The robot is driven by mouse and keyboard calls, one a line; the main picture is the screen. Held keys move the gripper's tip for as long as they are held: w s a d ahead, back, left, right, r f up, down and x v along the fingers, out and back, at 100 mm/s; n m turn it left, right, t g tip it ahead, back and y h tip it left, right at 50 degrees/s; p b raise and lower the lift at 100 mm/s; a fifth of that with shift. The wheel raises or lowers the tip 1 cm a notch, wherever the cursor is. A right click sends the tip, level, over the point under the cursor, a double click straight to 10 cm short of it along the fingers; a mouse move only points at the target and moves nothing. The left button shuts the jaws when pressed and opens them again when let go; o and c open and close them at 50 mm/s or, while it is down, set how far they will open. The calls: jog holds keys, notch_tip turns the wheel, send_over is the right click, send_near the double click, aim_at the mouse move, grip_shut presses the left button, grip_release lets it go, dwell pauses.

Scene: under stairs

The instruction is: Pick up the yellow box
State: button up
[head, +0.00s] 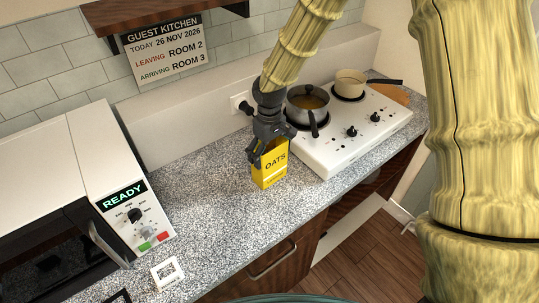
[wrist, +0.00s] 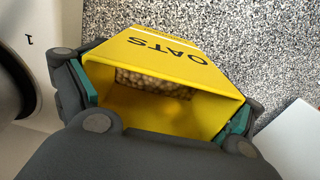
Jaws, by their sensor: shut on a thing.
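The yellow box (head: 269,168) bears the word OATS. It stands upright on the speckled counter, or very close above it; I cannot tell which. My gripper (head: 267,143) comes down over its top from above and is shut on it. In the wrist view the yellow box (wrist: 170,85) is open at the top, with pale round pieces inside. The fingers, with teal pads, press on its two opposite sides.
A white hob (head: 335,150) stands close to the right, with a dark saucepan (head: 308,106) and a cream pan (head: 351,84). A microwave (head: 80,190) is at left. A small white card with a code (head: 167,273) lies near the front edge. The counter (head: 215,190) between microwave and box is clear.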

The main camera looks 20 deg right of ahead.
jog(key=shift+r+b, duration=0.8)
jog(key=shift+r, duration=0.6)
jog(key=shift+s+d+r, duration=0.1)
jog(key=s+d+r+b, duration=0.1)
jog(key=s+d+b, duration=0.4)
jog(key=s+d, duration=0.5)
jog(key=shift+s+r, duration=0.25)
jog(key=shift+s, duration=0.75)
jog(key=o, duration=0.4)
jog(key=c, duration=0.6)
jog(key=shift+c, duration=0.3)
